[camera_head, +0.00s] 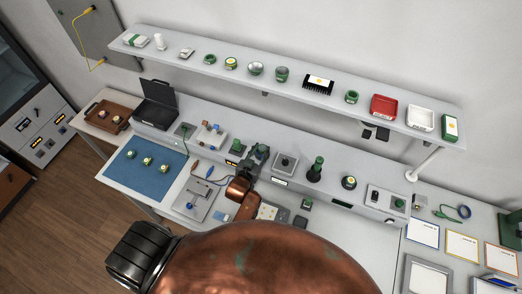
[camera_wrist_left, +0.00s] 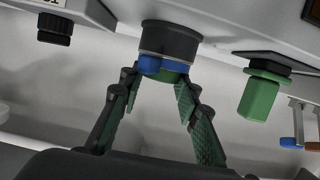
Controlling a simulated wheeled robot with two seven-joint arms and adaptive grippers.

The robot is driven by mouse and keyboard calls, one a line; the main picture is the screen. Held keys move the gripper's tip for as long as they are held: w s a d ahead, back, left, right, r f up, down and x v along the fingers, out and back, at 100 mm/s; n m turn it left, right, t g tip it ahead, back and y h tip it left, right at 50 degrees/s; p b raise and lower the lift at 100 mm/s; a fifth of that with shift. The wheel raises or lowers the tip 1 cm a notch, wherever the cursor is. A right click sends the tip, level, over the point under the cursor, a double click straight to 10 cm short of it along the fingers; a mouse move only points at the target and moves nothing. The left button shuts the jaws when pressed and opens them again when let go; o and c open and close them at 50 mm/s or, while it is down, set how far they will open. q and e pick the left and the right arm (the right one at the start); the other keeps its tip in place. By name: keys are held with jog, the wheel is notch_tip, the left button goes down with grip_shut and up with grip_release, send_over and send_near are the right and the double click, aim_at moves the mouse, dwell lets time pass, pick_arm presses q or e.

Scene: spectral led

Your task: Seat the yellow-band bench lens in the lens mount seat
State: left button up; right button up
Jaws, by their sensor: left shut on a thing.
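My left gripper (camera_head: 257,155) reaches over the bench's raised ledge, and its dark fingers show in the left wrist view (camera_wrist_left: 160,85). I cannot see a yellow band on this piece. I cannot tell whether the cylinder is the lens mount seat or whether the piece is inside it. Several small green pieces with pale yellowish tops stand on the blue mat (camera_head: 136,176). My right gripper is not in view.
A green post (camera_wrist_left: 260,97) stands close to the gripper. A square grey block (camera_head: 285,162) and a dark green stand (camera_head: 316,168) are along the ledge. A black open case (camera_head: 155,106) lies left. A long shelf (camera_head: 210,62) with small parts runs above.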

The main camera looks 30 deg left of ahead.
pick_arm(q)
jog(key=shift+f, duration=0.3)
jog(key=o, duration=0.8)
jog(key=shift+s, duration=0.1)
jog(key=o, duration=0.5)
jog(key=shift+f, duration=0.1)
jog(key=shift+c, duration=0.2)
jog(key=shift+s+f, duration=0.1)
notch_tip(320, 180, up, 11)
jog(key=shift+w, duration=0.2)
